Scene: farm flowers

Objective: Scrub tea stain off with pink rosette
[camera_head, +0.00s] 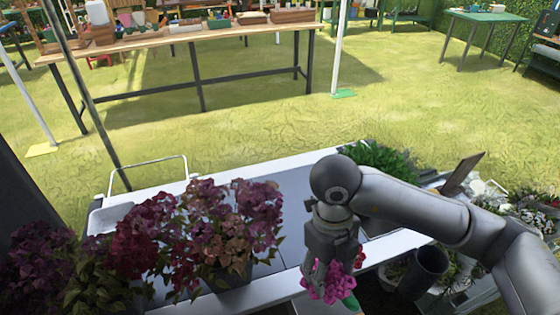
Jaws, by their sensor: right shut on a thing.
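My right gripper (328,270) points down over the front edge of a pale grey table (290,190). It is shut on a pink rosette (327,284), a ruffled magenta bloom that shows below and around the fingers. I cannot tell whether the rosette touches anything below it. No tea stain can be made out on the bare parts of the table. My left gripper is not in view.
Potted purple and pink hydrangeas (200,230) fill the table's left half. Green leafy plants (380,160) stand behind my right arm. A dark pot (424,270) stands at the lower right. A long wooden table (190,42) stands across the grass.

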